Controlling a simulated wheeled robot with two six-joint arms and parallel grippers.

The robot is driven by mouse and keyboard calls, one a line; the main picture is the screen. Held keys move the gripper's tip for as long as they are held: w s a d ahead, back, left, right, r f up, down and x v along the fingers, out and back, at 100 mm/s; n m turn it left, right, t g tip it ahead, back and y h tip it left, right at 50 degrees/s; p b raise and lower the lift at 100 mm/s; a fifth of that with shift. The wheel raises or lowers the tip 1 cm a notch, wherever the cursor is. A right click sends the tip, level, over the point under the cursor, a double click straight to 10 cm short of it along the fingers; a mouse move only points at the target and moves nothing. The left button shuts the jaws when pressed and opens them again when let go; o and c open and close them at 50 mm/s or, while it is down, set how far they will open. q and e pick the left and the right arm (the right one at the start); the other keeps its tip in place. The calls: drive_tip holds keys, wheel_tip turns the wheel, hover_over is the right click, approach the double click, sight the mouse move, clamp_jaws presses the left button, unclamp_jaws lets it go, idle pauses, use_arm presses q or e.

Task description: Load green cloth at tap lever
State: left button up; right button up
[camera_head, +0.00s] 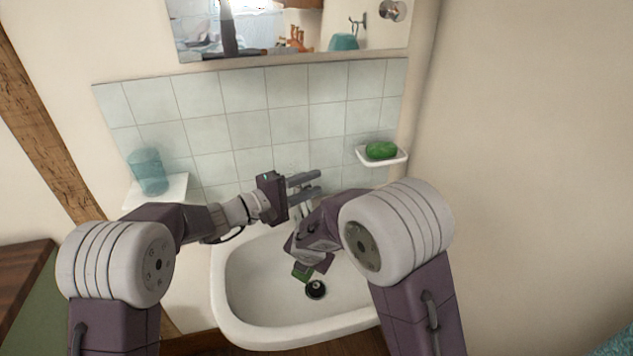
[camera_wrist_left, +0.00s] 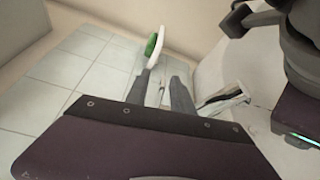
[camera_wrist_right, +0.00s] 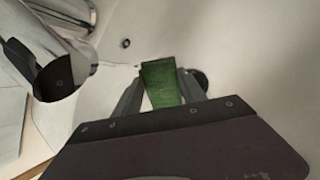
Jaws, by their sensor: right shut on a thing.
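The green cloth (camera_wrist_right: 162,83) is between the fingertips of my right gripper (camera_wrist_right: 160,92), which is shut on it. In the head view the cloth (camera_head: 302,272) shows low inside the basin, partly covered by my right gripper. The tap (camera_head: 300,211) stands at the back of the basin, mostly hidden by my arms; its lever cannot be made out clearly. My left gripper (camera_head: 304,187) is above the tap, pointing right, its fingers apart. In the left wrist view, the left gripper (camera_wrist_left: 163,85) shows a gap between its fingers, with no cloth in it.
The white basin (camera_head: 240,310) has a dark drain (camera_head: 316,289). A soap dish (camera_head: 399,157) with green soap (camera_head: 381,150) is on the right wall side. A blue glass (camera_head: 150,172) stands on a small shelf (camera_head: 176,187) at left. A mirror (camera_head: 290,52) hangs above the tiles.

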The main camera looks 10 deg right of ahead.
use_arm(q)
drive_tip(key=v, duration=1)
drive_tip(key=shift+a, duration=0.1)
drive_tip(key=c, duration=0.5)
drive_tip(key=shift+w+f+n, duration=0.15)
drive_tip(key=shift+n, duration=0.35)
clamp_jaws()
drive_tip(key=a+f+n+g+h, duration=0.5)
drive_tip(key=a+f+n, duration=0.15)
drive_tip(key=n, duration=0.75)
drive_tip(key=x, duration=1.3)
drive_tip(key=shift+w+r, duration=0.3)
drive_tip(key=shift+w, duration=0.1)
